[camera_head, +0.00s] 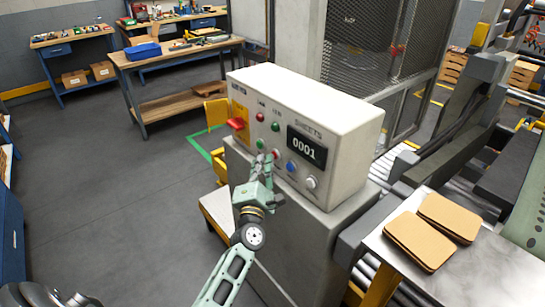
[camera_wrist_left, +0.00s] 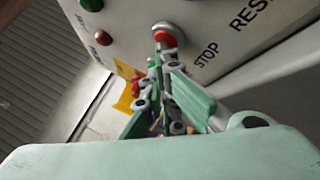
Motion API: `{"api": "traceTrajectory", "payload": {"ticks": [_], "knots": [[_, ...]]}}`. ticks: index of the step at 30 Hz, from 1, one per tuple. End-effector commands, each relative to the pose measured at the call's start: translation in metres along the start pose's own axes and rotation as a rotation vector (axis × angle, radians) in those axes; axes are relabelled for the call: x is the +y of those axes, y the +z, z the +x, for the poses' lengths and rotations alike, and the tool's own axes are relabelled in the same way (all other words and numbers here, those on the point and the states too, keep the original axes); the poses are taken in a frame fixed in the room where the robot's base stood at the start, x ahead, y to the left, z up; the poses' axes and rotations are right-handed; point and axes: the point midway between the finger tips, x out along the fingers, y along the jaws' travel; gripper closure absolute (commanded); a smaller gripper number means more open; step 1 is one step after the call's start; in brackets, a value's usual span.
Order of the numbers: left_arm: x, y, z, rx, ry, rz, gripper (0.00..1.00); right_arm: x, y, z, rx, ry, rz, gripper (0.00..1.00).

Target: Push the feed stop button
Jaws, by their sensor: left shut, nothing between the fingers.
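The light grey control box (camera_head: 345,135) stands on a grey pedestal. On its front face is a red push button (camera_head: 276,153), just right of my left gripper's fingertips. In the left wrist view the red button (camera_wrist_left: 166,39) has a metal ring and the word STOP beside it. My left gripper (camera_head: 267,160) is shut and empty, with its fingers pointing at the box face. In the left wrist view the gripper (camera_wrist_left: 158,62) has its tips right in front of the red button, partly overlapping it. I cannot tell whether they touch. My right gripper is not in view.
A green button (camera_head: 261,144) is left of the red one, and a blue button (camera_head: 291,166) is right of it. A red switch (camera_head: 236,124) sits on a yellow plate. The counter (camera_head: 306,148) reads 0001. Brown sheets (camera_head: 420,240) lie on a metal table at right. Floor at left is clear.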

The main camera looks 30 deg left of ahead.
Motion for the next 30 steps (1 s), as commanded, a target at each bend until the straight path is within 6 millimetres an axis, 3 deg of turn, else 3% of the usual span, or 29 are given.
{"api": "traceTrajectory", "payload": {"ticks": [30], "knots": [[0.009, -0.009, -0.013, 0.000, 0.000, 0.001, 1.00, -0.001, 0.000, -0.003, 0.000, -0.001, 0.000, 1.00]]}}
